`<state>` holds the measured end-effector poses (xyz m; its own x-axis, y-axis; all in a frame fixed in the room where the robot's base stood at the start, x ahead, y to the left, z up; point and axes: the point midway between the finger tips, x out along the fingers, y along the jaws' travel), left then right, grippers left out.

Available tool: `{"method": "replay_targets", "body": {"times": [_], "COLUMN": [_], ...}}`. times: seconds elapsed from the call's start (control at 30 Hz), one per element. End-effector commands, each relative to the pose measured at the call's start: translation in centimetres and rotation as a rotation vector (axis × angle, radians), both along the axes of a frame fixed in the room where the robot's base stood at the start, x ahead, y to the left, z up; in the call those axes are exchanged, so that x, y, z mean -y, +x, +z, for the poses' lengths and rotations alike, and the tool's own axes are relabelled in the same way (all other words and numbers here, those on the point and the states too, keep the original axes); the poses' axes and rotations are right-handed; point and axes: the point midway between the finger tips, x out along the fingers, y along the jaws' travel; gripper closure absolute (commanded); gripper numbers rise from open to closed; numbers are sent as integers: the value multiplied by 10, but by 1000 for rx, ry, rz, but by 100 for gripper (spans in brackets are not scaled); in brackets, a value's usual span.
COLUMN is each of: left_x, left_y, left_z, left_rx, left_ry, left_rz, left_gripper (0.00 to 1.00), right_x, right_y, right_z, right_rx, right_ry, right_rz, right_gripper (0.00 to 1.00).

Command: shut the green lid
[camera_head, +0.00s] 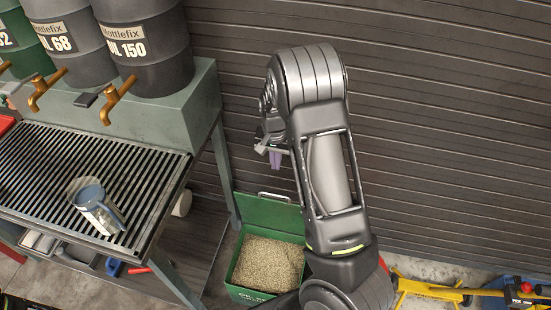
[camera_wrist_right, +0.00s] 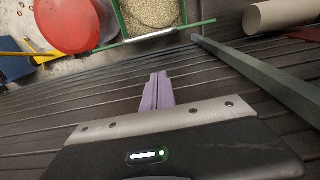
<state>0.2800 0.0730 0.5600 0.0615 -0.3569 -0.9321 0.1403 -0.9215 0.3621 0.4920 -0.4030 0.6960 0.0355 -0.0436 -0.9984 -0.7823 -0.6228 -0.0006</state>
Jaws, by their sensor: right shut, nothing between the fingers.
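The green lid (camera_head: 268,212) stands open, raised at the back of a green bin (camera_head: 257,294) on the floor. Its grey bar handle (camera_head: 273,197) is at the top edge. The bin holds pale granules (camera_head: 266,262). In the right wrist view the lid shows nearly edge-on as a green strip (camera_wrist_right: 198,25), with the handle (camera_wrist_right: 150,37) along it. My right gripper (camera_head: 275,166), with purple fingers, is shut and empty above the lid, apart from it. The fingers (camera_wrist_right: 159,74) point toward the lid edge in the wrist view. My right arm hides the bin's right side. My left gripper is out of view.
A bench with a slatted grate (camera_head: 90,185) and its leg (camera_head: 224,175) stand left of the bin. A ribbed wall (camera_head: 440,130) is behind. A round red object (camera_wrist_right: 67,22) is beside the bin. A yellow stand (camera_head: 430,290) lies at the lower right.

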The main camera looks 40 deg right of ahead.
Motion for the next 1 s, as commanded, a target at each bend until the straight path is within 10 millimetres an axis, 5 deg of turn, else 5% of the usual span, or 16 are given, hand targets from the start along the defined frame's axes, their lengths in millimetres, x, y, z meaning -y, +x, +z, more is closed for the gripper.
{"method": "replay_targets", "body": {"times": [0.3, 0.53, 1.0], "left_x": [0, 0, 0], "left_y": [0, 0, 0], "left_z": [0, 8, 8], "left_rx": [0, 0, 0], "left_ry": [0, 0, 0], "left_rz": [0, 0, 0], "left_gripper": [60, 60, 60], "right_x": [1, -23, -27], "right_y": [0, -18, -22], "right_z": [-63, -69, -71], "right_rx": [-3, -1, 1], "right_ry": [1, 1, -1], "right_rz": [1, 0, 0], "right_gripper": [100, 100, 100]}}
